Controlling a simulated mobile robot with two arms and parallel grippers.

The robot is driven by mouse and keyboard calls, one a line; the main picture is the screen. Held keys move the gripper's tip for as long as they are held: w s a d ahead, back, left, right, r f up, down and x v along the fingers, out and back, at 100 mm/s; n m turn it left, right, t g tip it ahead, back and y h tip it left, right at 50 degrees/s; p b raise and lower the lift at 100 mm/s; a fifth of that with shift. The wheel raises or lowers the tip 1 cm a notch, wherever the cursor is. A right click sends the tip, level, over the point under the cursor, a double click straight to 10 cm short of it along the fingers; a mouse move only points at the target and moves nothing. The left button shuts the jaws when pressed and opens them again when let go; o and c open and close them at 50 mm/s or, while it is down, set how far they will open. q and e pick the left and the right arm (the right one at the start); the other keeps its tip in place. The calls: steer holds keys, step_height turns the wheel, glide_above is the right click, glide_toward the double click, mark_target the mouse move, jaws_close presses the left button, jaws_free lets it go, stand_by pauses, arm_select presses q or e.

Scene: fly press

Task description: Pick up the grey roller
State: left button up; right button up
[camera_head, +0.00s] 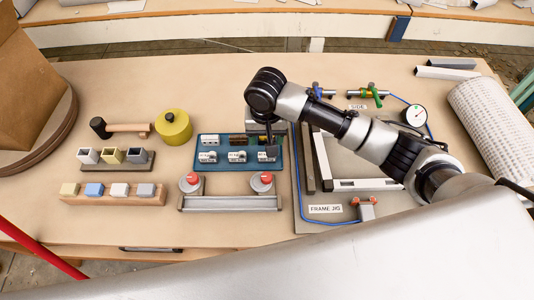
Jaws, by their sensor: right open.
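I cannot pick out the grey roller with certainty. A blue tray (222,167) lies at the middle of the bench, with small dark, green and grey parts along its back row and several white-labelled pieces in front. My right gripper (271,148) points down over the tray's right end, open, and hides part of what lies there. I cannot tell whether its fingers touch anything. My left gripper is not in view.
A grey rail with red-topped knobs (230,203) lies in front of the tray. To its left stand a wooden block row (113,199), a three-cup holder (112,165), a mallet (126,128) and a yellow pot (173,127). A frame jig (365,185) is to the right.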

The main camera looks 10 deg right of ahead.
steer(key=shift+f, duration=0.95)
steer(key=f, duration=0.4)
steer(key=shift+s+f, duration=0.1)
steer(key=shift+s, duration=0.15)
steer(key=shift+f, duration=0.6)
steer(key=c, duration=0.5)
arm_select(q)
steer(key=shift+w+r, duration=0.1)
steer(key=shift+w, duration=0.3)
arm_select(e)
steer(key=shift+r, duration=0.1)
